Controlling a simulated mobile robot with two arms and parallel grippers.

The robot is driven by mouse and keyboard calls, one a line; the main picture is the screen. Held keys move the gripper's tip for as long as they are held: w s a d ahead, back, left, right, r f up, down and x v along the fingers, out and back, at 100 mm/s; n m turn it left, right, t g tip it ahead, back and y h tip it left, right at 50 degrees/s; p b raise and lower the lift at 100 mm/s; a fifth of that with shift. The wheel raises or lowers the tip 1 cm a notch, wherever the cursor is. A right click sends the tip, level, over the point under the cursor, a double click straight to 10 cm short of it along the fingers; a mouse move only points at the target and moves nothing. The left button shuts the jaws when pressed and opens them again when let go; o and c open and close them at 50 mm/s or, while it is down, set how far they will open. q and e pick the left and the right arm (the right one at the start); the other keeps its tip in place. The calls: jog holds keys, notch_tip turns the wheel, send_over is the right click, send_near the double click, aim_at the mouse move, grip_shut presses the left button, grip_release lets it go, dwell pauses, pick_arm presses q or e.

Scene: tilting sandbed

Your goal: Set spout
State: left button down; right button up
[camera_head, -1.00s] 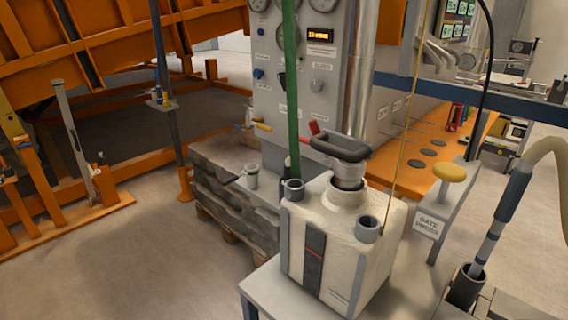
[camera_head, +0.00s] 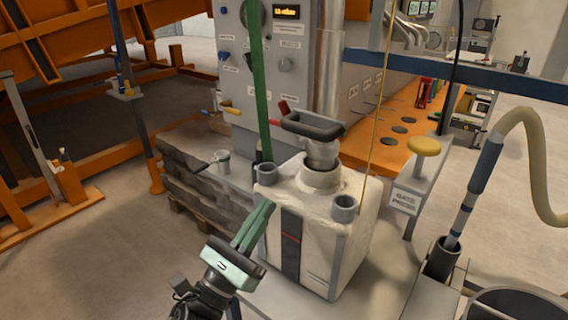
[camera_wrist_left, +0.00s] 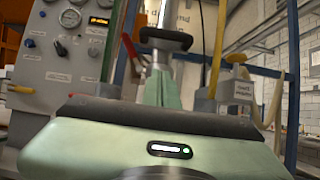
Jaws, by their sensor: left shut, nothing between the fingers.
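A cream-coloured tank (camera_head: 340,237) stands on a grey stand in the middle of the head view. On its top is a metal neck (camera_head: 322,176) like a spout, with a black loop handle (camera_head: 312,124) above it. The handle also shows in the left wrist view (camera_wrist_left: 165,39). I cannot tell which part is the spout. My left gripper (camera_head: 268,207) is shut and empty, pointing up at the tank's front left side. Its fingers show in the left wrist view (camera_wrist_left: 162,86), below the handle. Contact with the tank cannot be told. My right gripper is not in view.
A green pole (camera_head: 260,85) rises behind the tank. Two grey cups (camera_head: 345,208) sit on the tank's top corners. A yellow-knobbed post (camera_head: 423,147) with a sign and a hose (camera_head: 484,170) stand to the right.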

aim_at(297, 133)
pick_arm(q)
jog(key=s+a+r+p+x, duration=0.1)
jog(key=p+x, duration=0.5)
jog(key=x, duration=0.6)
jog(key=shift+d+r+p, duration=0.15)
jog(key=shift+r+p, duration=0.25)
jog(key=shift+r, duration=0.5)
jog(key=shift+w, duration=0.1)
jog(key=shift+r, duration=0.85)
